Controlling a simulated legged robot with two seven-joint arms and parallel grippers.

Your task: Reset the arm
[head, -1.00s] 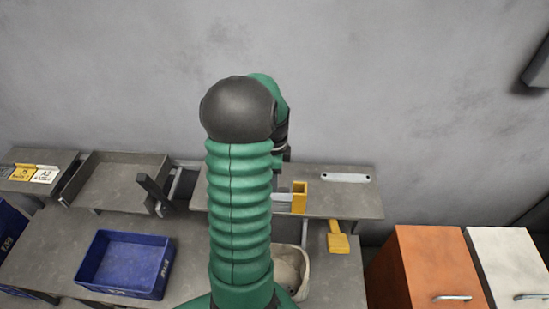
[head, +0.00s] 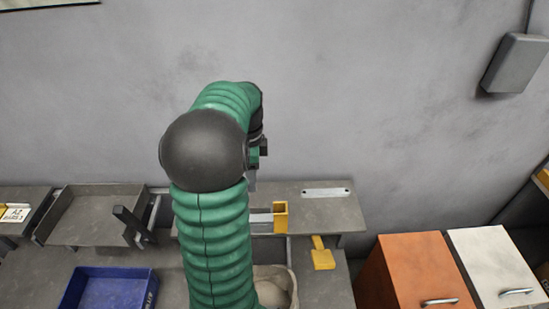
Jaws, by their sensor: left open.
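My left arm rises from the bottom middle in the head view, with green ribbed sleeves and a round black elbow, and bends away behind it. My left gripper (head: 252,180) hangs past the elbow, partly hidden by the arm. Its jaws are open and small in the picture; nothing shows between them. It appears above the back shelf (head: 335,215), left of a yellow square holder (head: 281,216). A light metal strip with holes (head: 326,193), perhaps a bracket, lies on that shelf. My right gripper is not in view.
A blue bin (head: 108,290) and a grey tray (head: 95,215) stand at the left. A beige container (head: 283,283) is partly hidden by my arm. A yellow-handled item (head: 322,255) lies right of it. Orange (head: 425,270) and white (head: 492,262) cabinets stand at the right.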

